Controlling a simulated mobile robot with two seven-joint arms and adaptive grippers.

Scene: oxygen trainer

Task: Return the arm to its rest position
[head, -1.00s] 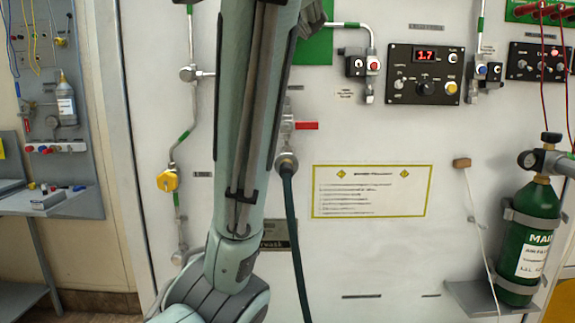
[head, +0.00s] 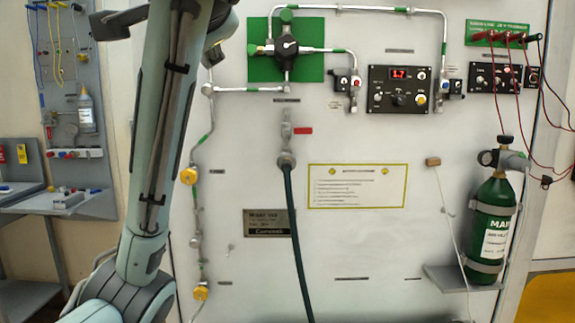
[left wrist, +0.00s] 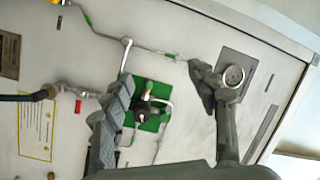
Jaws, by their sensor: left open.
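My left arm (head: 165,130) rises from the bottom left of the head view and leans across the left part of the white panel. Its gripper is beyond the top of the head view. In the left wrist view my left gripper (left wrist: 160,105) is open, its two fingers wide apart with nothing between them. The panel lies beyond the fingers, and a green plate with a black knob (left wrist: 145,108) shows between them. My right gripper is in neither view.
The white panel (head: 350,250) carries pipes, a red-handled valve (head: 302,131) with a dark hose (head: 295,235), and a digital control box (head: 398,89). A green cylinder (head: 490,220) stands on a bracket at the right. A grey side bench (head: 60,203) is at the left.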

